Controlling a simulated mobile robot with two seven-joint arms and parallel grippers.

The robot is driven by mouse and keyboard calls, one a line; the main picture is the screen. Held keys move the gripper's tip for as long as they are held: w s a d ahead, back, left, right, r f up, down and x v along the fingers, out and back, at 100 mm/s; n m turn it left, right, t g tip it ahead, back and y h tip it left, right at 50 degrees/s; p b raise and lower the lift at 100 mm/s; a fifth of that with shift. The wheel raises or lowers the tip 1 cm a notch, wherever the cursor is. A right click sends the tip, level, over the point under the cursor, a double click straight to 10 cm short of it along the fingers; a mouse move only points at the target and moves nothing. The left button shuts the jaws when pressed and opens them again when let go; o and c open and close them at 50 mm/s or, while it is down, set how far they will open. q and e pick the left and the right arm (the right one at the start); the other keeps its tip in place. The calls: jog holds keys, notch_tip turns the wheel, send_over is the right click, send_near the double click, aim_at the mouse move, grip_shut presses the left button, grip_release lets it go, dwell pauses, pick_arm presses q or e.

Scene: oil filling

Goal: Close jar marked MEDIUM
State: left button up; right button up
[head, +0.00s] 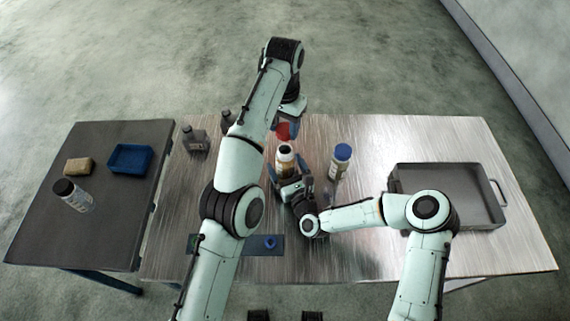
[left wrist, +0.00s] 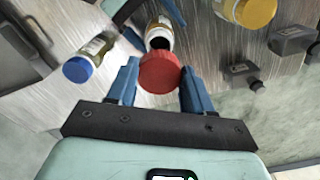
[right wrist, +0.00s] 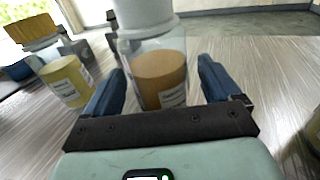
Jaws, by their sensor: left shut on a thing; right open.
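A red lid (head: 283,131) is held between the fingers of my left gripper (head: 287,121), and the lid also shows in the left wrist view (left wrist: 160,72). An open jar (head: 285,160) with a white neck stands upright just in front of and below it; its dark mouth shows beside the lid in the left wrist view (left wrist: 159,40). In the right wrist view the jar (right wrist: 160,78) is clear with brown contents, and my right gripper (right wrist: 160,85) is open with a finger on each side. Its label is too small to read.
A blue-lidded jar (head: 342,158) stands to the right. A yellow-lidded jar (left wrist: 248,12) and dark bottles (head: 194,142) are on the other side. A grey tray (head: 395,178) lies on the right. The side table (head: 110,225) holds a black-lidded jar (head: 75,195), a sponge (head: 79,165) and a blue tray (head: 130,158).

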jog(key=shift+w+a, duration=0.1)
jog(key=shift+w, duration=0.15)
jog(key=c, duration=1.5)
pick_arm(q)
send_over(284, 150)
jog(key=shift+f, duration=2.5)
jog(key=shift+f, duration=0.9)
jog(key=shift+f, duration=0.55)
